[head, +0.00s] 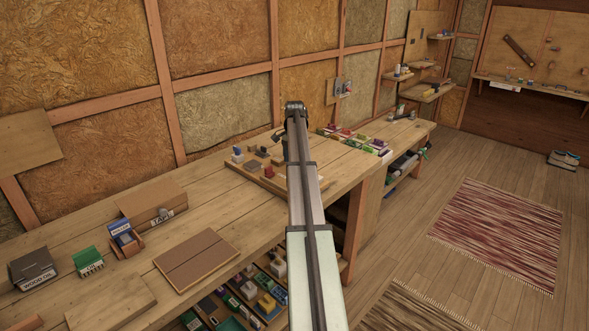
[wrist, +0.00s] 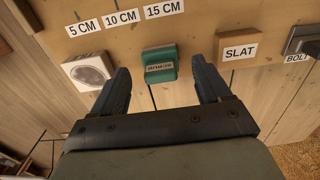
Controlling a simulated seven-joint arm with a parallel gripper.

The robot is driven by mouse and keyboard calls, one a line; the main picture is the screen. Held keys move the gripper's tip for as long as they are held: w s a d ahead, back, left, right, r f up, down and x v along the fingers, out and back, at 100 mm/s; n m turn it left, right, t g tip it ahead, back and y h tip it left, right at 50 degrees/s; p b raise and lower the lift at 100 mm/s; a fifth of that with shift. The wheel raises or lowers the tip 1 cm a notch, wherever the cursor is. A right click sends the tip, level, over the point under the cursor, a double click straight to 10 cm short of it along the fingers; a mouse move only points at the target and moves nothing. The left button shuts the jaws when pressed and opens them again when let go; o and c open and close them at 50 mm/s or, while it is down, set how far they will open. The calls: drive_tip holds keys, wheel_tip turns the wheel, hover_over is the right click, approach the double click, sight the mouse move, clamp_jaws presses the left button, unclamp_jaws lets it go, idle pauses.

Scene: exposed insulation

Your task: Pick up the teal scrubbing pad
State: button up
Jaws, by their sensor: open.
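My gripper (wrist: 163,75) is open, with one dark finger on each side of the pad and visible gaps between. The pad is not held; I cannot tell the height gap. In the head view my gripper (head: 293,115) is over the long workbench, at the end of my arm, and I cannot make out the pad there.
In the wrist view a white square piece with a round face (wrist: 90,71) lies left, and a dark bolt piece (wrist: 302,40) right. In the head view a brown box (head: 150,201) and flat brown panel (head: 197,261) rest on the workbench (head: 60,236).

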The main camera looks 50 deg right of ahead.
drive_tip(key=shift+f, duration=1.4)
drive_tip(key=c, duration=1.1)
drive_tip(key=shift+r, duration=0.15)
wheel_tip(320, 180, up, 10)
drive_tip(key=shift+f, duration=0.1)
